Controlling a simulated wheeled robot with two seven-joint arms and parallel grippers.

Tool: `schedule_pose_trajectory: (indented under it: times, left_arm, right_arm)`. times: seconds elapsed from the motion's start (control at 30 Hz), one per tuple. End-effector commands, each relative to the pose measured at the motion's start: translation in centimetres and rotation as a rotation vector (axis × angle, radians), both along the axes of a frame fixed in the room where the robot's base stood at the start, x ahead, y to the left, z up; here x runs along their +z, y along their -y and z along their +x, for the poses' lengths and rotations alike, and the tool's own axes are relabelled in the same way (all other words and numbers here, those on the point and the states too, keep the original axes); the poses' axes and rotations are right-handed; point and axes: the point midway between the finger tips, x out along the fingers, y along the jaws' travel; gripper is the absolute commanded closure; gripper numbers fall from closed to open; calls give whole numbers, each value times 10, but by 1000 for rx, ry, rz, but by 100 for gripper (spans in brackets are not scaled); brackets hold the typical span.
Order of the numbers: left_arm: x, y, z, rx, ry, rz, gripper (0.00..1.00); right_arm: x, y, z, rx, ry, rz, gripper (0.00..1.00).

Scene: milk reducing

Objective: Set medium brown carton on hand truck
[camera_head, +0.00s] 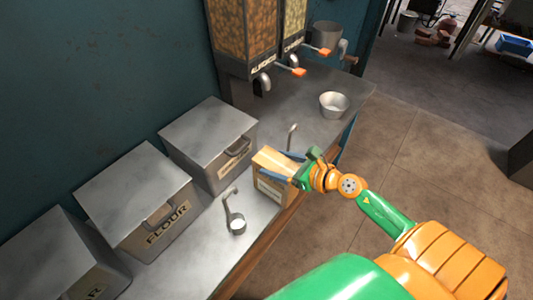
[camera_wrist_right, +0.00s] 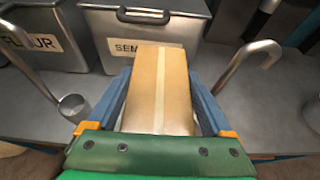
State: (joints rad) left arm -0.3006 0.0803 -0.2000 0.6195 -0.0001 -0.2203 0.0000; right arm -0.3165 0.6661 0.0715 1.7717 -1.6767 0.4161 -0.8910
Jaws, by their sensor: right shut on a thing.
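The brown carton (camera_head: 271,187) is at the front edge of the counter in the head view, with a strip of tape along its top. It also fills the middle of the right wrist view (camera_wrist_right: 159,88). My right gripper (camera_head: 283,168) is shut on the carton, with one blue finger on each side of it (camera_wrist_right: 160,108). I cannot tell whether the carton rests on the counter or is lifted slightly. No hand truck can be made out. My left gripper is not in view.
The metal counter (camera_head: 255,233) holds metal bins, including one marked FLOUR (camera_head: 140,202), a ladle (camera_head: 236,221) left of the carton, and a metal bowl (camera_head: 334,104). Dispensers (camera_head: 245,35) stand behind. Open brown floor (camera_head: 400,140) lies to the right.

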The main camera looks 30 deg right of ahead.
Motion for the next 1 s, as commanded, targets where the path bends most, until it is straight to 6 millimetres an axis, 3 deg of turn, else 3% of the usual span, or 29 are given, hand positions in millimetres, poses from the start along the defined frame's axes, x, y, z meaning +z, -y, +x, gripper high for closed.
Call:
schedule_pose_trajectory:
  times: [0.23,0.3,0.63,0.67,0.7,1.0]
  left_arm:
    - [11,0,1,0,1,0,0]
    - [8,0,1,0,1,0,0]
    - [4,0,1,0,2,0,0]
    - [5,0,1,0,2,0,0]
    - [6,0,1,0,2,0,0]
    - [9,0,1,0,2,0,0]
  right_arm:
    - [4,-16,37,0,5,2,100]
    - [-5,-16,37,-1,0,2,100]
    - [-10,-15,36,1,1,0,100]
    - [-9,-15,36,1,-1,-1,7]
    - [-9,-15,36,1,-1,-1,0]
    - [-5,-14,34,1,-2,0,0]
